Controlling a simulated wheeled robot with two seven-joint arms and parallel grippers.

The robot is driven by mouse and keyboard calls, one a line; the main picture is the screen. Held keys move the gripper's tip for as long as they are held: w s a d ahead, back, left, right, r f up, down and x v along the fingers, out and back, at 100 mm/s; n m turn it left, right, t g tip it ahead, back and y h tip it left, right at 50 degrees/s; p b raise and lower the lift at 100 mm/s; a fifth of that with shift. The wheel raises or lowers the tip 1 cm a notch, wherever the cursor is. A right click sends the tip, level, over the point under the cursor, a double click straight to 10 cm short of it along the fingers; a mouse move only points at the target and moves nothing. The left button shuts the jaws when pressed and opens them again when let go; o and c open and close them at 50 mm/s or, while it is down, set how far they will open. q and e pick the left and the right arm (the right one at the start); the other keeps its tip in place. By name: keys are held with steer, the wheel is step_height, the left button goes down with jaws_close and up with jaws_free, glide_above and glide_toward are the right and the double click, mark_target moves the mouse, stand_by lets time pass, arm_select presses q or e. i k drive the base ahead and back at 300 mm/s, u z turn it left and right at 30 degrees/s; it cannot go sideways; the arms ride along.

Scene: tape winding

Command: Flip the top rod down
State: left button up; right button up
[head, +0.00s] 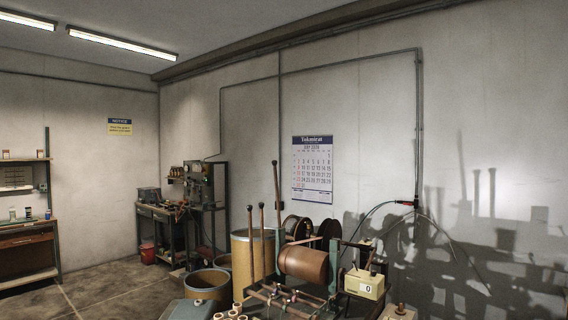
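A winding machine stands at the lower right of the head view, with a copper-brown roller (303,263) held in a dark green frame (334,265). Several thin metal rods lie across the lower front of the machine, and the picture's bottom edge cuts them off. Three tall brown rods with knobbed tops stand upright at its left: the tallest (277,205), a middle one (262,235) and a left one (250,240). I cannot tell which is the top rod. Neither of my grippers is in view.
A yellow box (364,284) sits right of the roller. Dark reels (297,228) stand behind it. A tan drum (240,255) and an open bin (208,284) stand at left. A calendar (312,168) hangs on the wall. Floor at left is clear.

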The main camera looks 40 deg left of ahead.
mark_target(275, 162)
steer(key=u, duration=0.75)
steer(key=i, duration=0.85)
steer(key=u, duration=0.95)
